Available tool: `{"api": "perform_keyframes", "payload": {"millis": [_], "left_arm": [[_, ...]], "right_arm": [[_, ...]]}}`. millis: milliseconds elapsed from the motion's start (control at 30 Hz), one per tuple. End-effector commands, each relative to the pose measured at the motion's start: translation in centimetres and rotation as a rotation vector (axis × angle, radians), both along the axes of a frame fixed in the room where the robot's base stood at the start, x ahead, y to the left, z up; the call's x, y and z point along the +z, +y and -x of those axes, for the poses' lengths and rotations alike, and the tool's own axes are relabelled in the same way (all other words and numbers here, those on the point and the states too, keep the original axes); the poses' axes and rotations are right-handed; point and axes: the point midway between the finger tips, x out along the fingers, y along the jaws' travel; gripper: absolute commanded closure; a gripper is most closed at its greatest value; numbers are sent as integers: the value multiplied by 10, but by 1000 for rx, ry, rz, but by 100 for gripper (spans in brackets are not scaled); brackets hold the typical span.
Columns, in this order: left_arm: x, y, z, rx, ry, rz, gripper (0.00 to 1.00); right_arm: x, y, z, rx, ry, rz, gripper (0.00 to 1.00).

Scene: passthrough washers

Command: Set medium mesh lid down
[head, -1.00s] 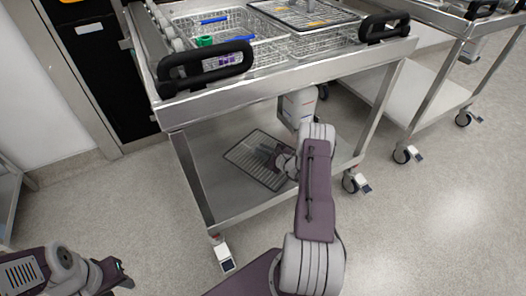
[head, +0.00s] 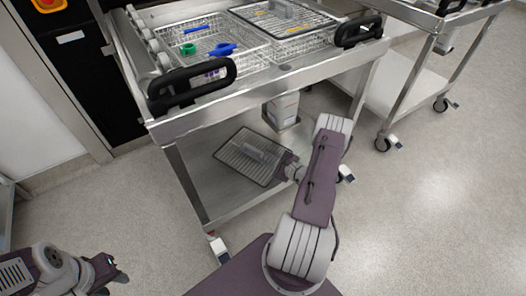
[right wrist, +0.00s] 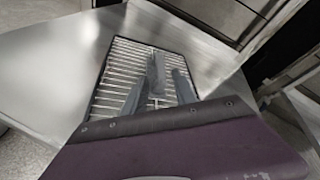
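The medium mesh lid (head: 232,163) is a dark-rimmed wire rectangle with a pale raised handle. It appears to lie flat on the cart's lower shelf (head: 205,182). It also shows in the right wrist view (right wrist: 108,92). My right gripper (head: 284,163) is at the lid's right side, and its fingers are partly hard to make out in the head view. In the right wrist view my right gripper (right wrist: 158,90) has its two grey fingers apart, with the handle seen between them. My left gripper (head: 120,275) is low at the left, away from the cart; its finger gap is unclear.
The cart's upper shelf holds wire baskets (head: 185,62) with a green item (head: 190,50) and blue items, and another mesh lid (head: 283,17) on a basket. A black push handle (head: 190,87) and cart legs frame the lower shelf. A second cart stands right.

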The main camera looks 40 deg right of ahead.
Motion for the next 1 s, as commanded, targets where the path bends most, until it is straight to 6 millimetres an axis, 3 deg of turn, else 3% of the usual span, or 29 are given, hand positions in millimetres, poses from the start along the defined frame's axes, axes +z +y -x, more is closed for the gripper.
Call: {"api": "perform_keyframes", "payload": {"millis": [100,167,267,300,333,400,433,500,633,800,1000], "left_arm": [[0,0,0,0,0,0,64],[0,0,0,0,0,0,64],[0,0,0,0,0,0,64],[0,0,0,0,0,0,64],[0,0,0,0,0,0,64],[-1,0,0,0,0,0,64],[-1,0,0,0,0,0,64],[-1,0,0,0,0,0,64],[-1,0,0,0,0,0,64],[-1,0,0,0,0,0,64],[-1,0,0,0,0,0,64]], "right_arm": [[4,8,-3,33,3,1,67],[16,33,-12,132,16,0,67],[51,123,-17,484,88,26,67],[66,169,-6,679,142,62,67],[77,203,10,836,192,107,67],[93,254,56,1151,307,249,67],[97,266,75,1259,349,321,67],[107,278,113,1478,427,512,67],[124,271,155,1771,495,945,67],[149,257,159,1930,435,1450,67],[156,255,155,1953,396,1592,67]]}}
